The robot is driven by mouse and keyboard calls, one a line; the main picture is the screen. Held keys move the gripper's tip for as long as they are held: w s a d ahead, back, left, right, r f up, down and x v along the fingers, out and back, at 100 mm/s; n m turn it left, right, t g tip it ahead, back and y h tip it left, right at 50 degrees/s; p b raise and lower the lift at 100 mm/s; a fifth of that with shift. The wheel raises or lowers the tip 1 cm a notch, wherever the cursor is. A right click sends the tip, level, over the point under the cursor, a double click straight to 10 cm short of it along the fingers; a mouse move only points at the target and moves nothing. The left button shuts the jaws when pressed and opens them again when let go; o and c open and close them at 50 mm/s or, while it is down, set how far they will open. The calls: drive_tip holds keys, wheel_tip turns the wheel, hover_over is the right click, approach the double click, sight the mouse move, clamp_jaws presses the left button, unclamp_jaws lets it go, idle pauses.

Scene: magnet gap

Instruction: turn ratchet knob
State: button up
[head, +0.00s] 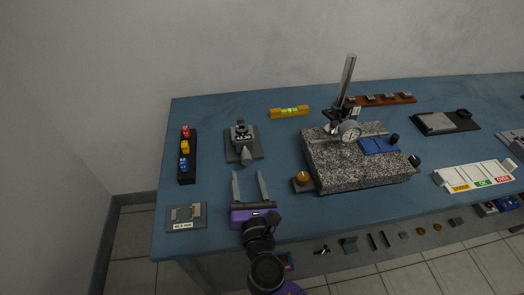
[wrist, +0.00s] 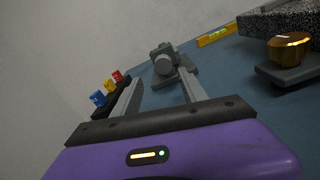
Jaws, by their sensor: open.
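A grey micrometer-like device (head: 241,134) stands on a dark grey base plate on the left part of the blue table. Its round knob (head: 246,157) points toward me. In the wrist view the knob (wrist: 164,64) shows end-on, beyond and between my fingers. My gripper (head: 249,174) is open and empty, its fingers pointing at the device from the near side, apart from it. In the wrist view both fingers of my gripper (wrist: 160,78) show with a clear gap between them. Nothing hides the knob's end.
A black rack with red, yellow and blue pieces (head: 186,150) stands left. A brass knob on a grey block (head: 302,180) and a granite plate with a dial gauge (head: 350,165) stand right. A yellow level (head: 289,111) lies behind. A grey gauge plate (head: 187,214) lies near left.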

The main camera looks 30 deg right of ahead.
sight(247, 163)
drive_tip(key=shift+d+r+n+h, duration=0.15)
drive_tip(key=shift+d+n+h, duration=0.15)
drive_tip(key=shift+d+n, duration=0.2)
drive_tip(key=shift+w, duration=0.3)
drive_tip(key=shift+x, duration=3.5)
clamp_jaws()
